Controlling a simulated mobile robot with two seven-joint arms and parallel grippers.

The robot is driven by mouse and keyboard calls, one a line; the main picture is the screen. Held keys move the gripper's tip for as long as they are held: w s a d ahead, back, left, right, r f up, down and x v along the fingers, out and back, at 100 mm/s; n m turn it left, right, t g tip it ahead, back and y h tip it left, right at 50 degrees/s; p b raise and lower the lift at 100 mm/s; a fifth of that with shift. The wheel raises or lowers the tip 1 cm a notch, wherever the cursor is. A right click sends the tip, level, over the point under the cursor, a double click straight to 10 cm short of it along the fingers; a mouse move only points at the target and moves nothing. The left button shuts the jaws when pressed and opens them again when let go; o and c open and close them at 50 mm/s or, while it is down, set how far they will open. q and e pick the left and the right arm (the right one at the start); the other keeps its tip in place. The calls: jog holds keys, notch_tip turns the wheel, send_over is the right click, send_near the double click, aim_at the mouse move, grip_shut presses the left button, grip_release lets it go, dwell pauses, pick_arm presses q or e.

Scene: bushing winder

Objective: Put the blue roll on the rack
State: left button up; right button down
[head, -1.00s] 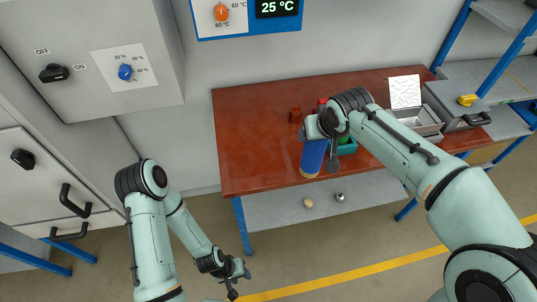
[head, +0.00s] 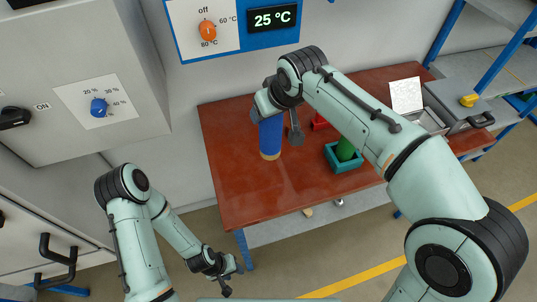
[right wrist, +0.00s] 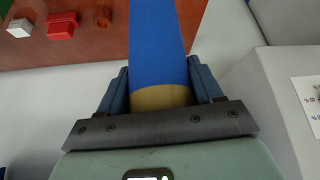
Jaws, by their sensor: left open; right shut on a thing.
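The blue roll (head: 270,137) has a tan end at the bottom and shows above the left part of the red-brown table. My right gripper (head: 275,120) is shut on the roll, which hangs about upright. In the right wrist view the blue roll (right wrist: 158,45) lies between both fingers of my right gripper (right wrist: 160,88), its tan end close to the palm and its far end out of frame. My left gripper (head: 230,278) is open and empty, low in front of the table. A blue-framed shelf rack (head: 455,28) stands at the far right.
The table (head: 235,185) has clear room at its left. A teal bin (head: 345,168) with a green item (head: 345,150) and a red object (head: 320,122) sit beneath my right arm. A grey case (head: 462,110) stands at the right. A grey cabinet (head: 70,60) stands at the left.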

aim_at(269, 151)
notch_tip(269, 151, down, 10)
jog(key=shift+s+f+b, duration=0.1)
jog(key=shift+s+b, duration=0.05)
jog(key=shift+b, duration=0.4)
jog(key=shift+f, duration=0.6)
pick_arm(q)
jog(key=shift+s+f, duration=1.25)
jog(key=shift+s, duration=0.15)
pick_arm(e)
jog(key=shift+f, duration=1.8)
jog(key=shift+f+b, duration=0.2)
jog(key=shift+b, duration=0.1)
jog(key=shift+c, duration=1.8)
grip_release()
jog(key=shift+o, duration=1)
pick_arm(q)
jog(key=shift+s+f, duration=0.1)
